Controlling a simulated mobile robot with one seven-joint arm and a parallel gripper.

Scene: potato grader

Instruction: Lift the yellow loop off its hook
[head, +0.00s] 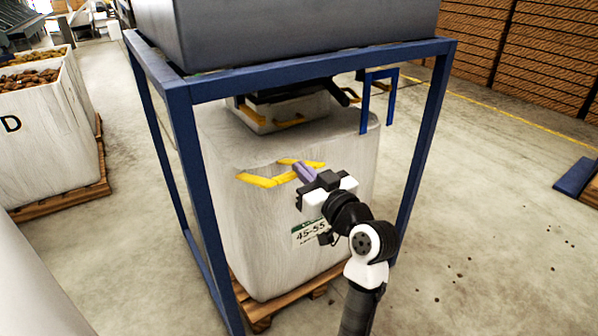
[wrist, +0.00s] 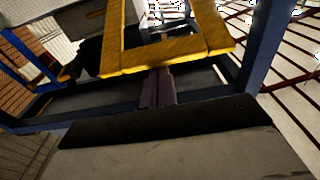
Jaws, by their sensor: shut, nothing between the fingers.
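The yellow loop (head: 268,181) is at the front top edge of a white bulk bag (head: 262,235). In the wrist view the yellow loop (wrist: 165,58) is a flat angular band, close in front of the camera. My gripper (head: 303,171) is at the loop's right part, with its fingers shut and pointing up and left. In the wrist view my gripper (wrist: 157,88) shows below the band's near bar, and its tips are hidden there. I cannot tell whether they touch it or pass under it. The loop's hook cannot be made out clearly.
A blue frame (head: 185,150) stands around the bag and carries a grey hopper (head: 300,28). A black part (head: 342,92) sits above the bag. A small blue bracket (head: 378,75) hangs at the right. Filled potato bags (head: 50,140) stand left.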

